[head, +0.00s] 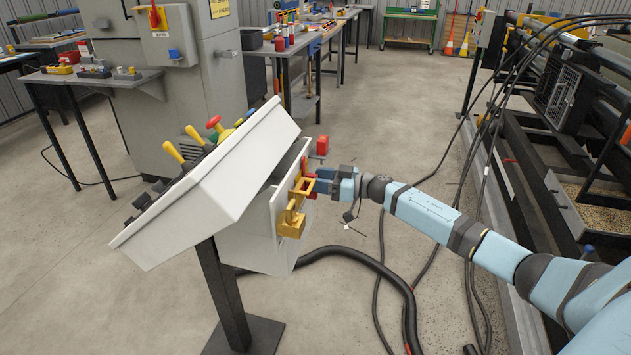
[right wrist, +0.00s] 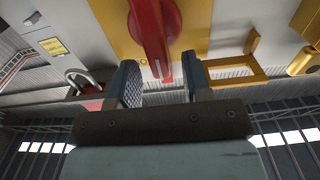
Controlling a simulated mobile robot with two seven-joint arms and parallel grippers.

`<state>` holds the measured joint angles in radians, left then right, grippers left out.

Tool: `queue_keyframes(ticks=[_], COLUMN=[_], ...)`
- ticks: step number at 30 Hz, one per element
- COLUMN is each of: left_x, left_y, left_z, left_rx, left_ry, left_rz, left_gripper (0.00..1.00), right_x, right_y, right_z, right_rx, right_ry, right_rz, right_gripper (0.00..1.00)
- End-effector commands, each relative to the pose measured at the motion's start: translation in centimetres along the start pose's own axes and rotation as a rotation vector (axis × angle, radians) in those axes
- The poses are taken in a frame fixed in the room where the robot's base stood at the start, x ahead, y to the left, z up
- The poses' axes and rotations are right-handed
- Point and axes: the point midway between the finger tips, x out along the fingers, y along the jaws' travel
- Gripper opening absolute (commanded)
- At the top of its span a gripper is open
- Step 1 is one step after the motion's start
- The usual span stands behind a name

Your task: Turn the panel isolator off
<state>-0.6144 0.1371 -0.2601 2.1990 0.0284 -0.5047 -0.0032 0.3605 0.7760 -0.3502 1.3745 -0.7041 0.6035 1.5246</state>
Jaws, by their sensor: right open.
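A red rotary handle (right wrist: 152,30) stands on a yellow plate (right wrist: 200,28) in the right wrist view. In the head view this red and yellow switch (head: 302,180) is on the right side of the grey sloping control desk (head: 215,190). My right gripper (right wrist: 160,70) is open, with one finger on each side of the handle's lower end. I cannot tell whether the fingers touch it. In the head view my right gripper (head: 314,182) is at the switch and partly hides it. My left gripper is not in view.
A padlock shackle (right wrist: 78,76) and a yellow bracket (right wrist: 240,72) flank the handle. Another red handle on a yellow plate (head: 153,18) is on the grey cabinet (head: 205,70). A thick black hose (head: 375,262) crosses the floor below my arm. Machinery (head: 550,130) stands at right.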

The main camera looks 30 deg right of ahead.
Motion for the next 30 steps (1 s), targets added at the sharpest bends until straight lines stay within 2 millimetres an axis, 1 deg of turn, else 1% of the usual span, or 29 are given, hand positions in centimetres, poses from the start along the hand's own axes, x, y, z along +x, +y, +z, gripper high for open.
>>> queue_keyframes(ticks=[1, 5, 14, 15, 17, 18, 20, 30], left_x=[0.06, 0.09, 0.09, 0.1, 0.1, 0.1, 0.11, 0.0], left_y=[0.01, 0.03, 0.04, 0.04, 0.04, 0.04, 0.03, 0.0], left_z=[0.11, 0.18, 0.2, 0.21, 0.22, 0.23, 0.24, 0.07], left_rx=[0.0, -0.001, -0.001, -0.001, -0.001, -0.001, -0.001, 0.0], left_ry=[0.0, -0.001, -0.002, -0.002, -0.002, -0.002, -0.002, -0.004], left_rz=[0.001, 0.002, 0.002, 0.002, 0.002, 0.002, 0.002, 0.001], left_gripper=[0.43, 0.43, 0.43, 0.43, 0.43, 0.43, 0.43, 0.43], right_x=[0.59, 1.34, 1.5, 1.5, 1.5, 1.49, 1.49, 1.48], right_y=[-0.02, 0.0, -0.02, -0.02, -0.02, -0.02, -0.02, -0.12], right_z=[0.03, 0.03, 0.04, 0.03, 0.03, 0.03, 0.03, -0.06], right_rx=[0.0, 0.0, 0.001, 0.0, 0.0, 0.0, 0.0, -0.032], right_ry=[0.002, 0.0, -0.001, -0.001, -0.001, -0.001, -0.001, -0.001], right_rz=[0.0, 0.0, 0.0, 0.0, 0.0, 0.0, 0.0, 0.0], right_gripper=[0.45, 0.45, 0.45, 0.35, 0.22, 0.12, 0.0, 0.0])
